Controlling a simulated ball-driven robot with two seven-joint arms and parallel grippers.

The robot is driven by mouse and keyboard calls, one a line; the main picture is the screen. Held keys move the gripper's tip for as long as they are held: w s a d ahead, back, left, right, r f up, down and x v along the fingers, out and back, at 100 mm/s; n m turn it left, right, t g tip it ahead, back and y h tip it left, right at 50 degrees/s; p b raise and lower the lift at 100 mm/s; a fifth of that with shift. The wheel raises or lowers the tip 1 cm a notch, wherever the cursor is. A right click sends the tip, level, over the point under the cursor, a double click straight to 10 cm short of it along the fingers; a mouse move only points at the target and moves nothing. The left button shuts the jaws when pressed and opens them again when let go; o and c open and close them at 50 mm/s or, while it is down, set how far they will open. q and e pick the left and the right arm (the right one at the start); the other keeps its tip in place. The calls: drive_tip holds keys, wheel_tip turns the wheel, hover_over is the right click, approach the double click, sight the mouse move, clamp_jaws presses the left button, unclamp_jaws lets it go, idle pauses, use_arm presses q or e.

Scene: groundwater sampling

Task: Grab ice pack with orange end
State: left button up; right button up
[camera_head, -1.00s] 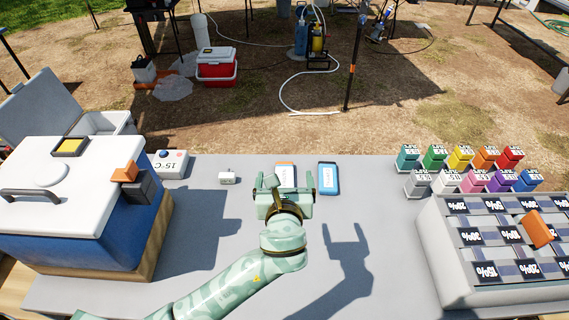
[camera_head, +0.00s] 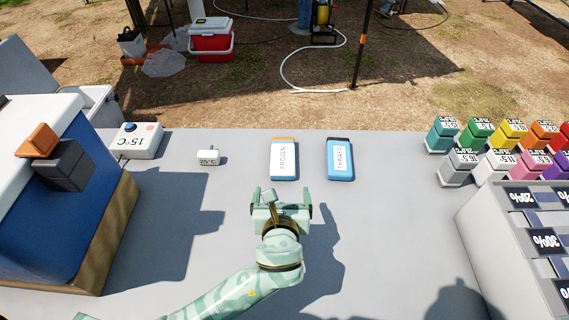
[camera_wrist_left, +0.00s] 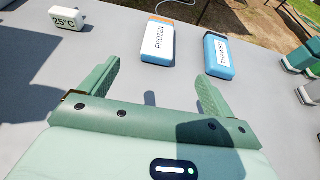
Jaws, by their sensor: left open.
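The ice pack with the orange end (camera_head: 283,160) lies flat on the table, its white label reading FROZEN. It also shows in the left wrist view (camera_wrist_left: 158,42), ahead of the fingers. A second pack (camera_head: 340,160), blue with a dark end and a label that seems to read THAWED, lies to its right, also in the left wrist view (camera_wrist_left: 217,58). My left gripper (camera_head: 281,207) is open and empty, on the near side of the orange-ended pack and apart from it. In the left wrist view its two green fingers (camera_wrist_left: 155,88) are spread. My right gripper is not in view.
A small white 25°C display (camera_head: 208,157) and a 15°C box (camera_head: 139,140) stand to the left. A blue and white cooler (camera_head: 60,215) is at far left. Several coloured blocks (camera_head: 475,135) and a grey rack (camera_head: 500,240) stand at right.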

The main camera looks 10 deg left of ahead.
sight(283, 166)
use_arm(q)
drive_tip(key=shift+w+f, duration=0.2)
drive_tip(key=shift+f, duration=0.75)
drive_tip(key=b+x, duration=0.5)
drive_tip(key=x, duration=0.5)
drive_tip(key=shift+w+a+f, duration=0.1)
drive_tip(key=shift+w, duration=0.15)
drive_tip(key=b+x, duration=0.3)
drive_tip(key=x, duration=0.1)
drive_tip(key=shift+w+f+b, duration=0.25)
drive_tip(key=shift+f+b, duration=0.1)
drive_tip(key=shift+w+a, duration=0.1)
drive_tip(key=shift+w, duration=0.25)
drive_tip(key=shift+r, duration=0.25)
drive_tip(key=shift+c, duration=0.3)
drive_tip(key=c, duration=1)
drive_tip(key=shift+c, duration=1)
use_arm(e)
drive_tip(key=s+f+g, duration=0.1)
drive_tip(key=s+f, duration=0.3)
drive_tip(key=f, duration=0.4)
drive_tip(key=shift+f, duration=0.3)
use_arm(q)
drive_tip(key=shift+r, duration=0.1)
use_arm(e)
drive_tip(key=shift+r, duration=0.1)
